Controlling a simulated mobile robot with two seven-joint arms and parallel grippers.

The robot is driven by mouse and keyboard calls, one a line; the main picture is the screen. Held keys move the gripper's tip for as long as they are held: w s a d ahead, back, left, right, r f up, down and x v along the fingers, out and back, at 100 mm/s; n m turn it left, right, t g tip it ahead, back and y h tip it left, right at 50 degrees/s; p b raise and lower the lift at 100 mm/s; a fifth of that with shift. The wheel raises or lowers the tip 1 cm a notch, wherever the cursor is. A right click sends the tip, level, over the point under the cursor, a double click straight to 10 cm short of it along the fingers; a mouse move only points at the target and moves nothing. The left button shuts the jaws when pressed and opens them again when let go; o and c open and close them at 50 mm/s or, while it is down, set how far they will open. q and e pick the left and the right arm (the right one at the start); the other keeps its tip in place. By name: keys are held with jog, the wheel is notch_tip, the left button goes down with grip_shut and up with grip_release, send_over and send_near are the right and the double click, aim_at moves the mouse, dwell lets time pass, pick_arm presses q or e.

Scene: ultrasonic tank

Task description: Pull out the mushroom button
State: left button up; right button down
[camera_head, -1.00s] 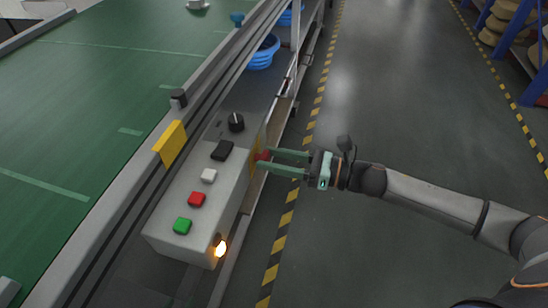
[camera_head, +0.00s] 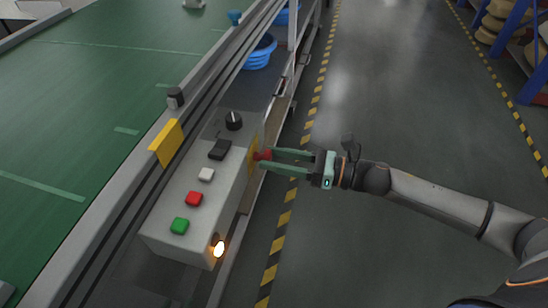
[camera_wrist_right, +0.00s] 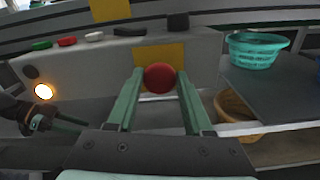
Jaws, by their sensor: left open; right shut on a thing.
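The red mushroom button (camera_head: 263,155) is on the side of the grey control box (camera_head: 228,190), over a yellow plate (camera_wrist_right: 145,55). My right gripper (camera_head: 268,160) reaches in from the right and is shut on the button. In the right wrist view, the round red head (camera_wrist_right: 160,79) sits between the green fingertips. In the head view, a little red shows between the fingertips and the box side. My left gripper (camera_wrist_right: 65,122) shows only in the right wrist view, at the left edge below the lit lamp, empty and apart from the button.
The box top has green, red, white and black buttons and a black knob (camera_head: 233,120). A lamp (camera_head: 219,249) glows on its near end. A green conveyor (camera_head: 80,130) runs behind. A blue basket (camera_head: 261,52) stands beyond. The aisle floor right of the box is clear.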

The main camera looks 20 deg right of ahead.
jog(key=shift+c, duration=1.5)
grip_release()
jog(key=shift+s+d, duration=0.1)
jog(key=shift+d, duration=0.05)
jog(key=v, duration=1.2)
jog(key=shift+s+d+p, duration=0.2)
jog(key=shift+p, duration=0.1)
